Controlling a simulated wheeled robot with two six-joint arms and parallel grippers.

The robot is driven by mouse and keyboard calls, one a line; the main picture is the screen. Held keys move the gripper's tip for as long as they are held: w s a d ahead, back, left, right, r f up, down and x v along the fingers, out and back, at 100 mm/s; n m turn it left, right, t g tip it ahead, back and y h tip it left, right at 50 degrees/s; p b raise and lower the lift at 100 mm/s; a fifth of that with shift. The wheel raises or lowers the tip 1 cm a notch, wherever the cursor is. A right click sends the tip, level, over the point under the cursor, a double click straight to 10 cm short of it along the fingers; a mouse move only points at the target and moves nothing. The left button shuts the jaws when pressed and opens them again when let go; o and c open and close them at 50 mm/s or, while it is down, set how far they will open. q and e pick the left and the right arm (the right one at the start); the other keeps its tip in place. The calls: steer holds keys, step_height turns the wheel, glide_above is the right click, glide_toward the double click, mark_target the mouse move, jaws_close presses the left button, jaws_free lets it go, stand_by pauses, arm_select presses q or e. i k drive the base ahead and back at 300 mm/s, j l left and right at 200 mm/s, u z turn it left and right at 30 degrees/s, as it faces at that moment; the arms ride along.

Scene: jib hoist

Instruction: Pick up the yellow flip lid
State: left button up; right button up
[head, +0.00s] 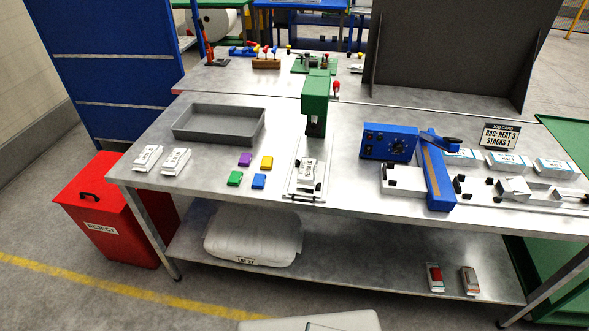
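The yellow flip lid (267,162) is a small yellow piece lying on the metal bench, left of the green press. A purple lid (245,159) lies to its left, a blue lid (259,181) in front of it, and a green lid (235,178) in front and to the left. The four are close together but apart. Neither of my grippers is in view.
A grey tray (219,142) lies behind the lids. The green press (315,108) stands to their right, with a white item at its base. A blue sealer (389,142) is farther right. White packs (148,157) lie left. A red reject bin (107,225) stands on the floor.

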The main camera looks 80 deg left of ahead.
mark_target(267, 161)
steer(key=u, duration=2.8)
